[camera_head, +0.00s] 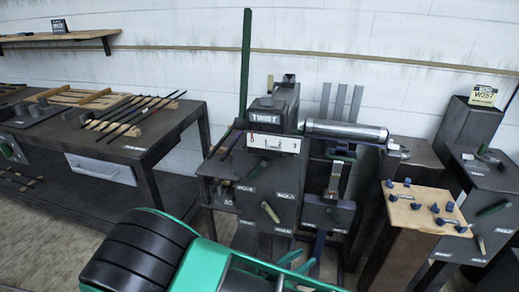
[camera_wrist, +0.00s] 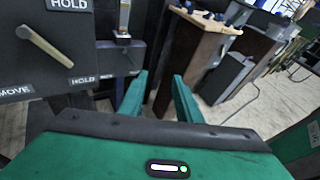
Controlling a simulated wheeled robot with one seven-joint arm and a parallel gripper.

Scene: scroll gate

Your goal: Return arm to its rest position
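My gripper (camera_wrist: 160,76) shows in the wrist view with its two green fingers apart and nothing between them. In the head view my green and black arm fills the bottom middle, and the gripper's fingers (camera_head: 297,262) show just below the front of a dark machine marked TWIST (camera_head: 262,188). In the wrist view the machine's dark panel (camera_wrist: 75,60) stands to the left of the fingers, with a pale slanted handle (camera_wrist: 45,46) between MOVE and HOLD labels. No contact between the fingers and the machine can be made out.
A metal roller (camera_head: 345,131) sticks out right of the machine. A wooden-topped stand (camera_head: 428,212) with several blue pieces is on the right, beside another dark cabinet (camera_head: 490,190). A dark workbench (camera_head: 150,135) with black rods stands left. Open floor (camera_wrist: 235,118) shows on the right in the wrist view.

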